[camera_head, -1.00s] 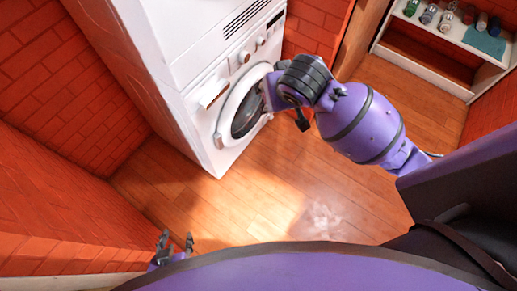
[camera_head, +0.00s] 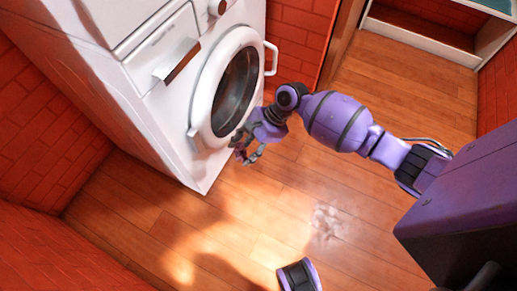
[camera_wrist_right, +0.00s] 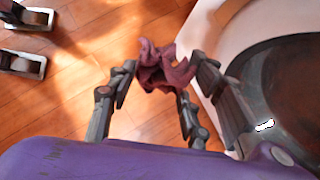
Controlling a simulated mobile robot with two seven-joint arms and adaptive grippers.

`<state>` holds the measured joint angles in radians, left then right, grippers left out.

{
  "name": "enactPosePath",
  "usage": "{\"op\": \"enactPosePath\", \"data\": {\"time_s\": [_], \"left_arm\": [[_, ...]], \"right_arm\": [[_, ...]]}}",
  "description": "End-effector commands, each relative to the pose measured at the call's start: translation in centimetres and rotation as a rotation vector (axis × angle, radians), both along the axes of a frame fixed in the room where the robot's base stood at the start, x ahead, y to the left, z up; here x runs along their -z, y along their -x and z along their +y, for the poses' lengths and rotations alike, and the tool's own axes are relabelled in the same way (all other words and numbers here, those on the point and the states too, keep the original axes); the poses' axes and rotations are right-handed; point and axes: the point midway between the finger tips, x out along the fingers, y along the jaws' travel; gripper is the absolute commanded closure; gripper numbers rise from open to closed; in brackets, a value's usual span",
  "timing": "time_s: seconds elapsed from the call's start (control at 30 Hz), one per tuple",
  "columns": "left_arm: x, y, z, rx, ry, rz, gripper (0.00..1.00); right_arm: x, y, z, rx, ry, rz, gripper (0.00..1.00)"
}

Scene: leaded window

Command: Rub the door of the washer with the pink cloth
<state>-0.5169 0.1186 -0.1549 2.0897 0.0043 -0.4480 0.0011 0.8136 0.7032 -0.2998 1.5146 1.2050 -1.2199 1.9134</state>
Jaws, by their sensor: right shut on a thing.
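The white washer (camera_head: 140,100) stands at the upper left in the head view. Its round door (camera_head: 203,100) has a white rim and dark glass and looks closed. The door also fills the right side of the right wrist view (camera_wrist_right: 285,85). My right gripper (camera_head: 243,155) is low in front of the door, near its lower right rim. In the right wrist view, it is shut on the crumpled pink cloth (camera_wrist_right: 163,68), held at the fingertips. The cloth is beside the door rim; I cannot tell if they touch. The cloth is not clear in the head view.
Red brick walls (camera_head: 297,40) stand behind and to the left of the washer. The wooden floor (camera_head: 370,235) is clear in front, with a pale smudge (camera_head: 326,222). A white shelf unit (camera_head: 425,42) is at the upper right.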

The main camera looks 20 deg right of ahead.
Motion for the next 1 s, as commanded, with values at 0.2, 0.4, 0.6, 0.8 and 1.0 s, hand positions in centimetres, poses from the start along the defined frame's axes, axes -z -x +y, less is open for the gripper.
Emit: {"op": "enactPosePath", "data": {"time_s": [0.2,0.4,0.6,0.8,1.0], "left_arm": [[7.6,-0.1,0.1,0.022,-0.004,0.035,0.6],[11.3,-1.4,-0.1,0.028,-0.001,0.037,0.6],[12.2,-2.1,-0.1,0.029,-0.001,0.032,0.6],[12.0,-2.1,-0.1,0.028,-0.002,0.03,0.6],[12.1,-1.3,0.1,0.026,-0.005,0.044,0.6]], "right_arm": [[11.5,-4.1,-4.0,0.458,-0.222,-0.044,0.75],[17.2,-7.6,-7.8,0.739,-0.333,-0.14,0.75],[18.9,-9.2,-9.6,0.847,-0.37,-0.191,0.75],[18.7,-10.4,-9.0,0.854,-0.374,-0.201,0.75],[18.7,-12.0,-7.7,0.851,-0.372,-0.199,0.75]]}}
